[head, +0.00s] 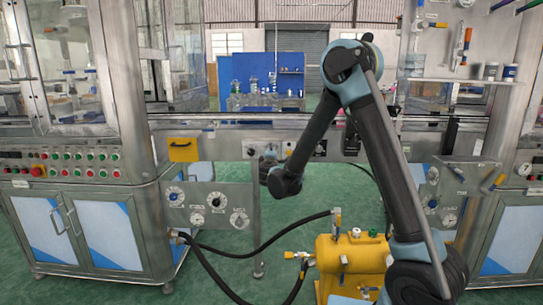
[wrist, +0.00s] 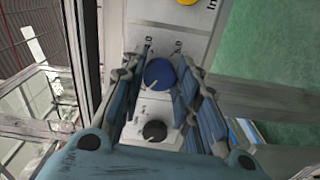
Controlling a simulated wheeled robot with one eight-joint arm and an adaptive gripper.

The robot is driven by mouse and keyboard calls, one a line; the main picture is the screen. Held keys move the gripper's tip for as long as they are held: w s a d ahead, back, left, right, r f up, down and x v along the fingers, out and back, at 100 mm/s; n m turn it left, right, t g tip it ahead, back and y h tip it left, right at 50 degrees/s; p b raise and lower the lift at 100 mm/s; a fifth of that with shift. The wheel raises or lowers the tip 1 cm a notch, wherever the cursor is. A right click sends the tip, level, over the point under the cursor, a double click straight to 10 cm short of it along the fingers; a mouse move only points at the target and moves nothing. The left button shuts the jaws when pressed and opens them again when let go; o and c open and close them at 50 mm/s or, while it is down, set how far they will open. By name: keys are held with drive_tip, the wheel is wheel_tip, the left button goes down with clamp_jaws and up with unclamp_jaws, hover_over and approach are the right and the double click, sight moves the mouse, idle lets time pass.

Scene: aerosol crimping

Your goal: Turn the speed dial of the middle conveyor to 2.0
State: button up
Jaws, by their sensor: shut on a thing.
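In the wrist view a blue dial (wrist: 158,74) sits on a pale panel (wrist: 172,18) with printed scale marks; some end in 0, but the full figures are too small to read. A light pointer line on the dial points to the lower left in the picture. My gripper (wrist: 167,66) has its two fingers on either side of the dial and is shut on it. In the head view my gripper (head: 268,162) is at the front rail of the middle conveyor (head: 225,137); the arm end hides the dial there.
A black knob (wrist: 155,131) sits below the blue dial, between the fingers, and a yellow button (wrist: 187,2) above it. A panel with several dials (head: 209,206) stands at left. A yellow tank (head: 352,262) with black hoses stands on the green floor in front.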

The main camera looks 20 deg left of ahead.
drive_tip(key=shift+f, duration=0.1)
drive_tip(key=o, duration=1.1)
drive_tip(key=shift+c, duration=0.2)
drive_tip(key=v, duration=1.2)
drive_tip(key=shift+w, duration=0.1)
